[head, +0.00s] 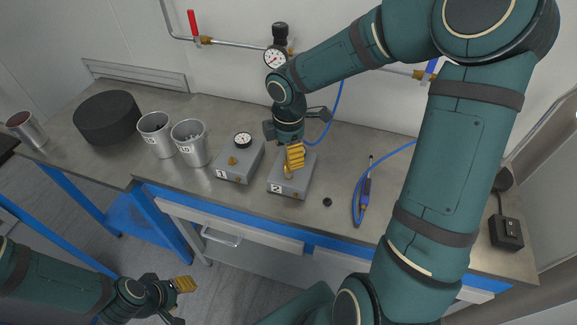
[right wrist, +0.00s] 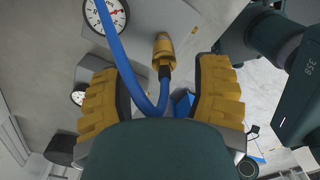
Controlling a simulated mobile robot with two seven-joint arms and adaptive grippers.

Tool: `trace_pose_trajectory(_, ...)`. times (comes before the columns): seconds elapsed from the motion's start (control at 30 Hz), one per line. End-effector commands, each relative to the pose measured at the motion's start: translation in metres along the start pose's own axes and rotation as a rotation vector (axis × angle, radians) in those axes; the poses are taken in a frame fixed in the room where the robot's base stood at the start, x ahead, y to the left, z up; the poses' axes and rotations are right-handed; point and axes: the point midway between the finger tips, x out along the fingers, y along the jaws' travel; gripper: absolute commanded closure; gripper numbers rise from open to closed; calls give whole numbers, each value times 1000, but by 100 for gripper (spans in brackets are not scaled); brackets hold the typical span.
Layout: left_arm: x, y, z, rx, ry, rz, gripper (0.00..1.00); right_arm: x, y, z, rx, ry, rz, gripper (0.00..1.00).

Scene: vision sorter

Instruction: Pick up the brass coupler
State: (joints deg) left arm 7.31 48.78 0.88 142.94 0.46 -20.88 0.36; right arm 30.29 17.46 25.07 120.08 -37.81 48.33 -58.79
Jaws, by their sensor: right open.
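The brass coupler (right wrist: 163,47) shows in the right wrist view, on the end of a blue hose (right wrist: 135,90) with a black piece between them. It lies at the grey box with a gauge. My right gripper (right wrist: 158,78) is open, its yellow ribbed fingers on either side of the coupler's line, and I see no contact. In the head view my right gripper (head: 293,156) is over the grey box marked 2 (head: 275,186) and hides part of it. My left gripper (head: 165,293) is low at the left, away from the bench; its jaw opening is unclear.
Box 1 (head: 231,176) with a gauge stands left of box 2. Two metal cups (head: 190,150) and a black round block (head: 107,118) stand further left. A blue hose tool (head: 365,192) and small black cap (head: 327,202) lie to the right. Piping runs along the wall behind.

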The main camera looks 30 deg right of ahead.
Motion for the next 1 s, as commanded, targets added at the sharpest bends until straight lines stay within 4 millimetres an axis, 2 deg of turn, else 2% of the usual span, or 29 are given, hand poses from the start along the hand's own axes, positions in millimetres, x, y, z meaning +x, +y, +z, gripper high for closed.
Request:
trace_pose_trajectory(0.17,4,-2,2,1,-3,1,53,15,-2,-1,1,1,-4,38)
trace_pose_trajectory(0.4,14,-5,6,4,-13,1,53,48,-5,-3,0,1,-2,38)
trace_pose_trajectory(0.53,14,-5,7,5,-15,2,53,54,-5,-3,1,1,-2,38)
trace_pose_trajectory(0.77,14,-5,7,5,-15,2,53,54,-4,-2,1,0,-1,39)
trace_pose_trajectory(0.8,14,-5,7,5,-15,2,53,54,-4,-2,1,0,-1,53)
trace_pose_trajectory(0.93,14,-5,7,5,-14,2,53,54,-4,-2,1,0,-1,99)
trace_pose_trajectory(1.0,14,-5,7,4,-14,2,53,54,-4,-2,1,0,-1,100)
